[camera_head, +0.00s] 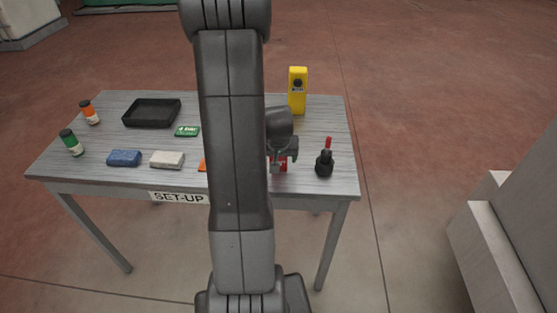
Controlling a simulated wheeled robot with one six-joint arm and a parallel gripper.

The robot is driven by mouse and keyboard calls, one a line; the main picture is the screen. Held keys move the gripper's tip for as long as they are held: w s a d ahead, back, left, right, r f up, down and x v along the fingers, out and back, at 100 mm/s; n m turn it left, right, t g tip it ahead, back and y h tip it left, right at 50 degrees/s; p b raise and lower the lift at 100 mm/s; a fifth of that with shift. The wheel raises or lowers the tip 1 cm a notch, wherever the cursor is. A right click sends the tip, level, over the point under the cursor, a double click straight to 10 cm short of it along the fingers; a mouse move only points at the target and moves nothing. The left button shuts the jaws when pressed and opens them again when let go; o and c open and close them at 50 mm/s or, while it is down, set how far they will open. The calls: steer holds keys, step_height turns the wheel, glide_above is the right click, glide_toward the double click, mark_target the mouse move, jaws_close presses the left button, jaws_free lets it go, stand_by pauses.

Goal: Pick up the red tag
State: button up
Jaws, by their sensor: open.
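A red and white piece that looks like the red tag (283,167) lies near the front edge of the table, right of my arm. It is partly hidden behind my gripper and arm, so its full outline cannot be made out. My gripper (281,159) is open and sits over or just in front of it in the picture. Whether they touch cannot be told.
The set-up table (225,183) also holds a black object (324,164), a small red piece (328,142), a yellow device (297,91), a black tray (151,113), a green card (187,131), blue (124,158) and pale (167,160) blocks, and two bottles at left.

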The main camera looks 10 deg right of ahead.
steer(key=shift+w+f, duration=0.1)
steer(key=shift+f, duration=0.05)
steer(key=c, duration=1.1)
steer(key=shift+o, duration=0.2)
